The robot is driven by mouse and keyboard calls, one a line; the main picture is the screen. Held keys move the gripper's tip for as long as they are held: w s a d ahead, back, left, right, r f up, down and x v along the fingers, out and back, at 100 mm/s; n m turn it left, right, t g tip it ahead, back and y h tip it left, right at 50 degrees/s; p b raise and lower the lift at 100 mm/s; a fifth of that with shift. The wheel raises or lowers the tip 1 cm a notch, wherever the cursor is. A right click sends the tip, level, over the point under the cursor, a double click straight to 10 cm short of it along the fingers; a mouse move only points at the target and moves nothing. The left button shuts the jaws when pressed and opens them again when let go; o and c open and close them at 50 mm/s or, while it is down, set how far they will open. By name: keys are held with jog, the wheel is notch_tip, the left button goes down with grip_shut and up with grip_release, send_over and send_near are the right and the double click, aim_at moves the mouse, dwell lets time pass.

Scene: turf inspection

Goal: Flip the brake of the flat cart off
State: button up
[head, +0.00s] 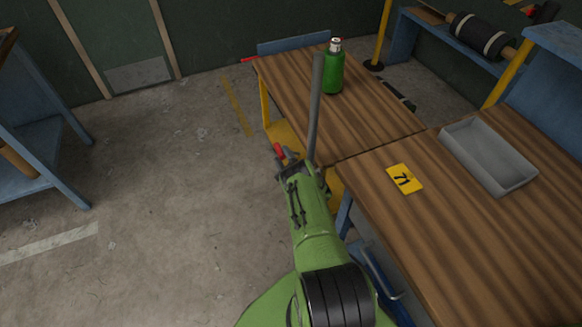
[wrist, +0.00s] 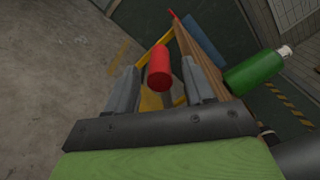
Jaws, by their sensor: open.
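The flat cart (head: 370,115) has a brown wooden deck and yellow parts below it. A red brake grip (head: 279,150) shows at its near left side, just beyond my gripper (head: 286,164). In the wrist view the red grip (wrist: 160,68) appears between the two open grey fingers of my gripper (wrist: 159,78), with a gap on each side. The grip's mount is mostly hidden. Another small red piece (head: 249,60) sticks out at the cart's far left corner; it also shows in the wrist view (wrist: 172,13).
A green bottle (head: 333,75) stands on the cart's deck. A wooden worktable (head: 440,225) adjoins it at the right, with a grey tray (head: 488,160) and a yellow 71 card (head: 404,179). A grey post (head: 315,115) rises near my gripper.

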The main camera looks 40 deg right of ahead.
jog(key=p+v, duration=0.3)
jog(key=v, duration=0.9)
jog(key=shift+r, duration=0.2)
jog(key=shift+s, duration=0.1)
